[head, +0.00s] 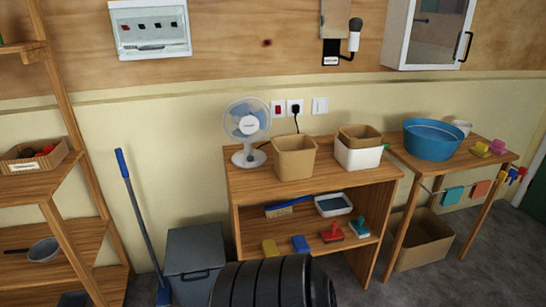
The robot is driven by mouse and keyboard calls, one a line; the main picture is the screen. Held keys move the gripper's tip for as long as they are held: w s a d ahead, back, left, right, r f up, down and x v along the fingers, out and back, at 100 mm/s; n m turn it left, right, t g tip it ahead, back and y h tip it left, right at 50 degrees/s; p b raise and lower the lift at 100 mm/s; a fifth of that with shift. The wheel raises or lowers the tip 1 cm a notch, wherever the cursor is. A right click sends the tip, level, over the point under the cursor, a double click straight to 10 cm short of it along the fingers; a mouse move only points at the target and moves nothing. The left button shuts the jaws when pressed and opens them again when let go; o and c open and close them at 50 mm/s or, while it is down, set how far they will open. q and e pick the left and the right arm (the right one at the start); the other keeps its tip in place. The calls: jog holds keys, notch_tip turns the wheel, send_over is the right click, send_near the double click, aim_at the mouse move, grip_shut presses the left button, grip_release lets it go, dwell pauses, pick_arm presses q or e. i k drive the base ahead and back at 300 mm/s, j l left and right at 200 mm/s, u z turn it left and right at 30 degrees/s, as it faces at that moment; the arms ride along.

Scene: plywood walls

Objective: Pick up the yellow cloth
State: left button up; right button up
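No item is clearly recognisable as a yellow cloth. A small yellow piece (270,248) lies on the lower shelf of the middle wooden unit, left of a blue piece (300,243). Another yellow piece (480,150) lies on the right table beside a pink piece (497,146). Both yellow pieces are too small to tell cloth from sponge. A teal cloth (453,195) and an orange cloth (480,189) hang from the rail under the right table's front edge. Neither of my grippers is in view.
The wooden unit (235,215) carries a fan (246,122), a tan bin (294,158) and a white box (358,155). A blue basin (432,141) stands on the right table. A grey bin (195,250) and a blue-handled broom (137,208) stand left of the unit.

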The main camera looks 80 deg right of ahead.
aim_at(270, 248)
jog(key=i+l+z, duration=0.1)
jog(key=i+z, duration=0.15)
jog(key=z, duration=0.25)
jog(key=i+z, duration=0.3)
jog(key=z, duration=0.2)
jog(key=i+j+z, duration=0.1)
jog(key=i+z, duration=0.2)
jog(key=z, duration=0.15)
jog(key=i+j+z, duration=0.2)
jog(key=z, duration=0.3)
jog(key=i, duration=0.05)
